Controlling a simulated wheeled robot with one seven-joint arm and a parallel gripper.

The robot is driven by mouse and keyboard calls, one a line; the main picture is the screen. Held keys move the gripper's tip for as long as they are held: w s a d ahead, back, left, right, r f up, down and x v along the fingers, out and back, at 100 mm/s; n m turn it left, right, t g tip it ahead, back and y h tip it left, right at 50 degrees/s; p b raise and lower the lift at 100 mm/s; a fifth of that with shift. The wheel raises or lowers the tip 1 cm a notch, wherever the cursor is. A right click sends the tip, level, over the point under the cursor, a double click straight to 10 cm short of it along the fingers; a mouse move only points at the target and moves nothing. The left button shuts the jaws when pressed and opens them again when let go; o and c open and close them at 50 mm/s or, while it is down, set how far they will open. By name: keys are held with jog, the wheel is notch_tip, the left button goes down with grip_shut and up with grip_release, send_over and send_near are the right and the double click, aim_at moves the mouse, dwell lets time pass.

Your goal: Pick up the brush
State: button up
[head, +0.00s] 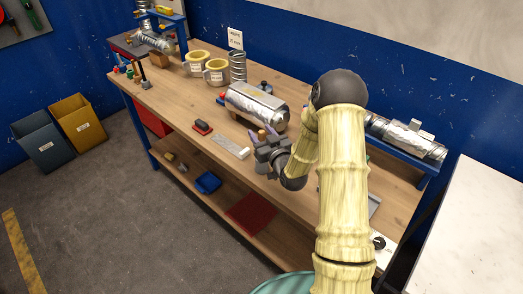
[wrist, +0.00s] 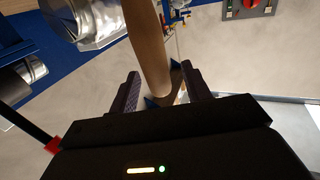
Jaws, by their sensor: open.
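I cannot pick out the brush with certainty. A small dark block on a red base (head: 202,127) lies near the bench's front edge in the head view; I cannot tell whether it is the brush. My gripper (head: 262,135) is over the middle of the bench, right of that block, with its fingers apart. In the wrist view my gripper (wrist: 160,88) is open, and a smooth brown tapering shape (wrist: 150,45) shows between and beyond the fingers. I cannot tell what it is, or whether it touches them. My arm hides part of the bench in the head view.
A silver duct (head: 257,105) lies on the wooden bench (head: 170,95) behind my gripper. Tape rolls (head: 217,72) and a wire coil (head: 238,66) stand farther back. A pale flat piece (head: 230,146) lies left of my gripper. Another duct (head: 405,135) rests at the right.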

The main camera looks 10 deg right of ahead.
grip_shut()
jog(key=shift+r, duration=0.2)
notch_tip(320, 180, up, 10)
jog(key=shift+f+b, duration=0.15)
jog(key=shift+b, duration=0.9)
